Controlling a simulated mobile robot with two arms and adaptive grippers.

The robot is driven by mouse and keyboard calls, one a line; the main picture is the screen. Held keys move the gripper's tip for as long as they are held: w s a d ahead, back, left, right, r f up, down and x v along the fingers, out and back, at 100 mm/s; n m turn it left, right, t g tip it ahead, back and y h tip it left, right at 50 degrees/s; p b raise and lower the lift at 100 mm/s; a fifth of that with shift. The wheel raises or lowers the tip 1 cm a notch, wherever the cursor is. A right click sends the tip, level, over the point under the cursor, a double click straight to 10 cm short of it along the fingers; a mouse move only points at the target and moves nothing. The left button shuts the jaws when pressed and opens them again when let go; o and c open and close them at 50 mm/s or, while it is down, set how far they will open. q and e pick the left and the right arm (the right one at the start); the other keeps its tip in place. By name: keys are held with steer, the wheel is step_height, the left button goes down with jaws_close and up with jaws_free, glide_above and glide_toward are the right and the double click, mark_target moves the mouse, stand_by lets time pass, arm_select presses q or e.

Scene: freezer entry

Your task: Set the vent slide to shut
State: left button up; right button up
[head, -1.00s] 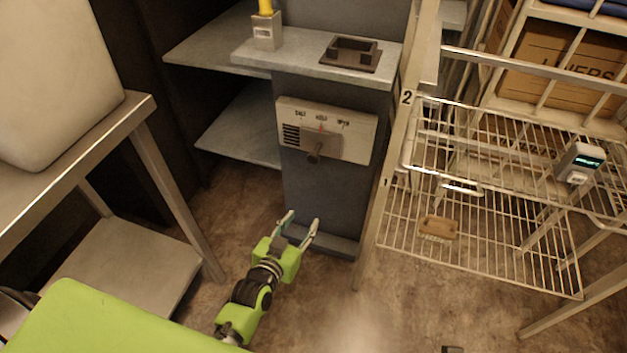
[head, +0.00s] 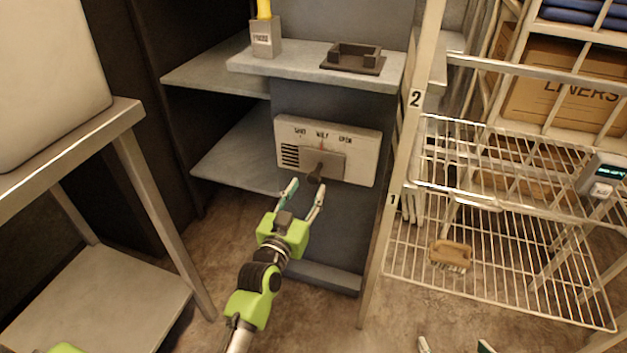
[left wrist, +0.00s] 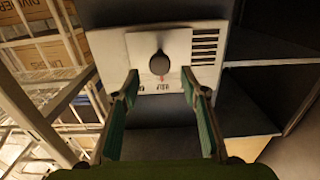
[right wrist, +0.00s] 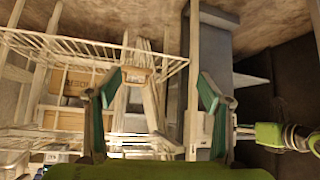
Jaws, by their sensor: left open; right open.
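The white vent panel (head: 360,160) is on the front of the grey pillar, with the labels SHUT, HALF and OPEN from left to right. Its grey slide plate (head: 334,165) stands near the middle, with a red mark under HALF. A dark round knob (head: 316,178) sticks out of the plate; it also shows in the left wrist view (left wrist: 159,66). My left gripper (head: 305,188) is open, its fingertips just short of the knob, which lines up between them. I cannot tell whether they touch. My right gripper (head: 455,347) is open and empty at the bottom edge, low before the rack.
A wire rack (head: 500,290) with a brush (head: 450,254) stands to the right, its post (head: 400,170) close to the panel. A grey ledge (head: 300,68) juts above the panel, bearing a dark holder (head: 353,58). A metal table (head: 70,130) stands left.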

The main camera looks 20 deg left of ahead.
mark_target(312, 179)
arm_select(q)
steer(key=w+b, duration=0.1)
steer(key=w, duration=0.4)
steer(key=shift+w+d, duration=0.1)
steer(key=shift+w, duration=0.3)
arm_select(e)
steer(key=w+a+r+t+y, duration=0.1)
steer(key=w+a+r+t, duration=0.1)
steer(key=w+r+t, duration=0.2)
steer(key=shift+w+a+r, duration=0.15)
steer(key=shift+w+r, duration=0.6)
steer(key=shift+r, duration=0.45)
arm_select(q)
jaws_close()
